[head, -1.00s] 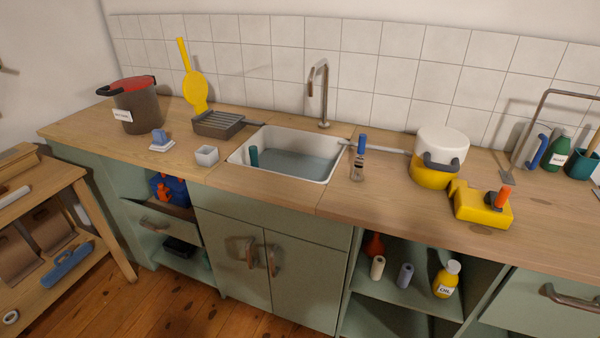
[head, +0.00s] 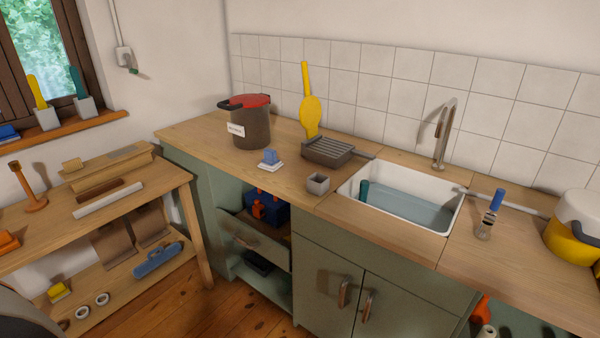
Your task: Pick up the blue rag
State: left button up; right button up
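I cannot make out a blue rag for certain. A small blue item (head: 270,156) sits on a white piece on the counter, left of the sink. A long blue item (head: 157,260) lies on the lower shelf of the wooden bench. A dark blue item with orange parts (head: 266,206) is in the open drawer below the counter. Another blue item (head: 8,132) is at the left end of the windowsill, cut by the picture edge. Neither of my grippers is in view.
The wooden counter (head: 200,140) holds a dark pot (head: 250,127), a grey rack (head: 328,151), a small grey cup (head: 318,184) and the white sink (head: 358,196). The wooden bench (head: 150,195) stands left. A partly open drawer (head: 253,240) juts out. Wooden floor (head: 228,322) shows between them.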

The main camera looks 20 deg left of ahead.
aim_at(270, 162)
jog(key=i+j, duration=0.1)
jog(key=j, duration=0.3)
jog(key=i+j+z, duration=0.15)
jog(key=j, duration=0.7)
jog(key=i+j+z, duration=0.15)
jog(key=j, duration=0.3)
